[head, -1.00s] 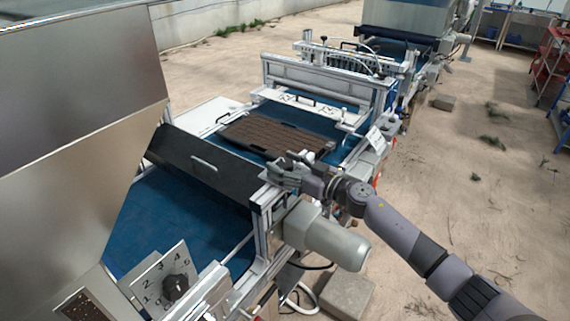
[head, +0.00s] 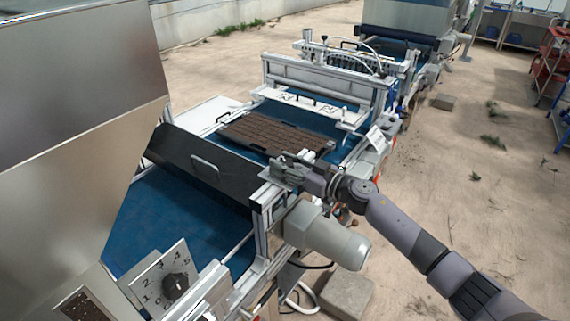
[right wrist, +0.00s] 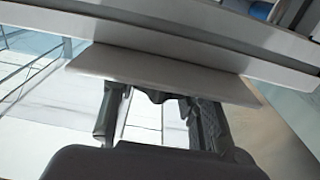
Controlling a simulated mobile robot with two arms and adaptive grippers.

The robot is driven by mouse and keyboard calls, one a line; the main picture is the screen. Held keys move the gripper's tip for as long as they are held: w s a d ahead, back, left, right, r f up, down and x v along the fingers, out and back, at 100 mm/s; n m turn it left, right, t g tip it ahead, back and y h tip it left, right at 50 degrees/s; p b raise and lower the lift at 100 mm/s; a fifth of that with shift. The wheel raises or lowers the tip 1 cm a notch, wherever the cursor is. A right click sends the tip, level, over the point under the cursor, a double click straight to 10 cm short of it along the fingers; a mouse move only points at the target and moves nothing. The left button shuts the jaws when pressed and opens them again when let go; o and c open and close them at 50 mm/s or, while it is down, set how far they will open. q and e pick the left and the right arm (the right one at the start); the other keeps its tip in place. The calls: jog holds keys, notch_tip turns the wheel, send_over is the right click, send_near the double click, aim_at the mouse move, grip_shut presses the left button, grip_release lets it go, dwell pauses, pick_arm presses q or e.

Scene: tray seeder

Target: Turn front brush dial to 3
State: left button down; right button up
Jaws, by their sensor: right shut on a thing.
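My right gripper (head: 288,172) is at the near right corner of the seeder frame, by a small light plate at the end of the black brush cover (head: 187,165). In the right wrist view its two fingers (right wrist: 158,105) reach up to the lower edge of a pale tilted plate (right wrist: 165,72). A small dark piece, likely the dial knob (right wrist: 156,97), shows between the fingers; most of it and any scale are hidden. Another dial (head: 176,286), a black knob on a numbered plate, stands in the foreground, apart from my gripper. My left gripper is out of view.
A grey motor (head: 325,238) juts out just below my right gripper. A brown-filled tray (head: 277,134) lies on the blue belt beyond it. A large metal hopper (head: 75,110) fills the left. Open sandy ground lies to the right.

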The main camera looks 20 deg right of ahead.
jog(key=shift+d+f+n+g+y+b, duration=0.1)
jog(key=shift+f+n+g+y+b, duration=0.1)
jog(key=shift+n+g+y+b, duration=0.7)
jog(key=n+g+y+b, duration=0.2)
jog(key=g+b, duration=0.1)
jog(key=b, duration=0.1)
jog(key=n+g+y+b, duration=0.2)
jog(key=g+b, duration=0.1)
jog(key=b, duration=0.1)
jog(key=shift+f+n, duration=0.1)
jog(key=shift+n, duration=0.2)
jog(key=shift+r+n+g+y+b, duration=0.3)
jog(key=shift+n+g+b, duration=0.2)
jog(key=shift+g+b, duration=0.45)
jog(key=o, duration=1.2)
jog(key=v, duration=1.2)
